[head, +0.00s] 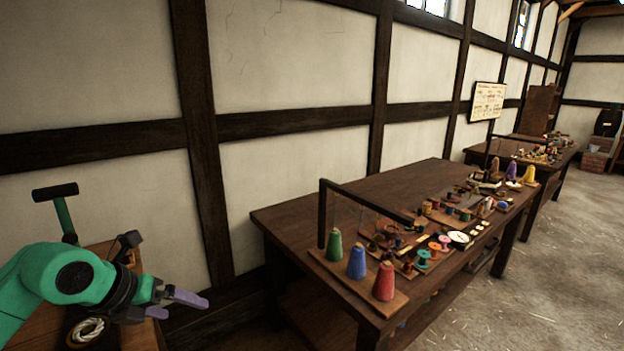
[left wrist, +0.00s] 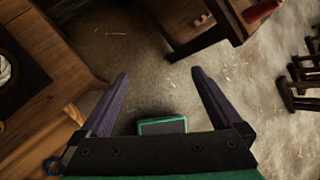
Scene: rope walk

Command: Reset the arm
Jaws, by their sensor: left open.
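My left gripper (head: 182,304) is at the lower left of the head view, over or beside the near edge of a small wooden table (head: 143,327); its purple fingers are apart. In the left wrist view the left gripper (left wrist: 160,75) is open, with its two purple fingers spread wide and nothing between the tips but floor further off. A small green block shape (left wrist: 162,126) shows between the finger bases; I cannot tell what it is. My right gripper is in neither view.
A long dark workbench (head: 310,208) carries green (head: 334,245), blue (head: 357,262) and red (head: 384,282) cones and several spools. A pale coil (head: 87,330) lies beneath my left arm. Stools (left wrist: 300,75) stand at right in the left wrist view. Open floor (head: 560,260) lies right.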

